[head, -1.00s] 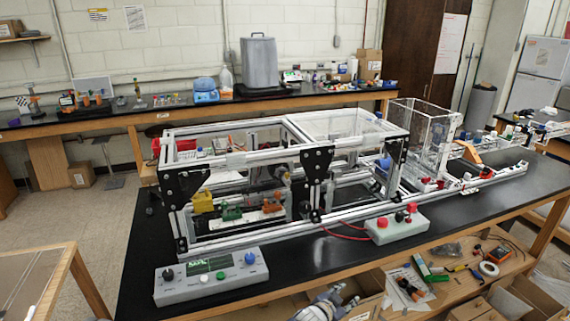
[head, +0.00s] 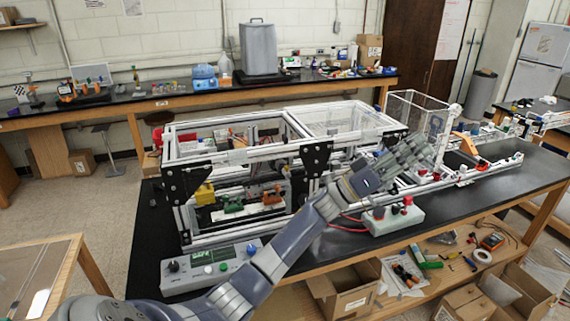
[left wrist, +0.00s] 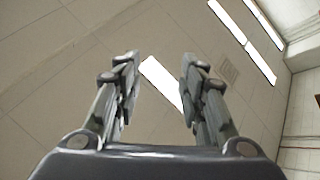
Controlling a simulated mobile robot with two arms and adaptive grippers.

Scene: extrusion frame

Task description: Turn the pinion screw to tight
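I cannot pick out the pinion screw for certain in the head view. The aluminium extrusion frame (head: 240,157) stands on the black bench, with black corner plates and small coloured fittings inside. My left gripper (head: 425,150) is raised in front of the frame's right part, above the grey box with red knobs, and hides some of the frame behind it. In the left wrist view my left gripper (left wrist: 160,62) has its two fingers apart with nothing between them, facing the ceiling and its lights. My right gripper is not in view.
A grey control box (head: 212,268) with knobs and a small display sits at the bench's front left. The box with red knobs (head: 393,217) sits front centre. A clear-walled bin (head: 415,110) stands behind my gripper. Tools and cartons fill the lower shelf.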

